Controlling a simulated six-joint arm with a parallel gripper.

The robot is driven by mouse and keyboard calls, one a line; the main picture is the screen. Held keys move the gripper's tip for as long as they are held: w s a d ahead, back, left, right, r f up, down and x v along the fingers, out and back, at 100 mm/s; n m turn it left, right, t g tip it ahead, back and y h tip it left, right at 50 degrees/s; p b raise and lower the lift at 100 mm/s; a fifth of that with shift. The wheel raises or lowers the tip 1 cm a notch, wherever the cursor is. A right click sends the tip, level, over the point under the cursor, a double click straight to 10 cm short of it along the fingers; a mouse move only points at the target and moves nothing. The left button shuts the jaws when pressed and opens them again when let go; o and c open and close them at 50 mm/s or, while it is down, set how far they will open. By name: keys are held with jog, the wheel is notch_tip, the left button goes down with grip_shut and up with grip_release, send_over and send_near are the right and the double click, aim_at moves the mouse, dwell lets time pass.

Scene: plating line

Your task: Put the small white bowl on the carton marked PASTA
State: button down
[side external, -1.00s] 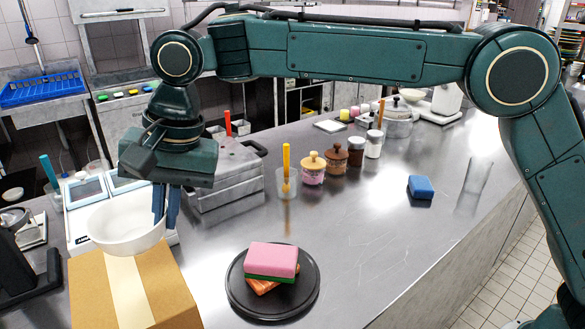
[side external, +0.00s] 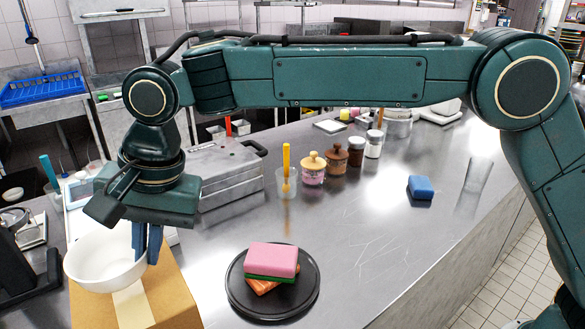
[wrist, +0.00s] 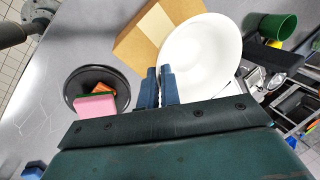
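The white bowl (side external: 102,258) is at the lower left of the side view, upright or nearly so. My gripper (side external: 147,243) is shut on its right rim; the blue fingers also show close together in the wrist view (wrist: 161,86), beside the bowl (wrist: 203,55). A brown carton (side external: 172,297) with a pale tape strip is under and beside the bowl; it also shows in the wrist view (wrist: 133,45). The bowl covers part of the carton and overhangs one side of it. I cannot tell whether the two touch. No PASTA lettering is visible on the carton.
A black plate (side external: 308,297) with a pink-and-green sponge (side external: 272,260) stands right of the carton. Behind are a metal box (side external: 228,178), a clear cup with a yellow-handled tool (side external: 287,180) and several jars. A blue sponge (side external: 421,187) lies right. The counter's middle right is clear.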

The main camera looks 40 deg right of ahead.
jog(key=shift+f, duration=1.9)
jog(key=shift+f, duration=0.1)
jog(key=c, duration=1.6)
grip_release()
jog(key=shift+v, duration=6.15)
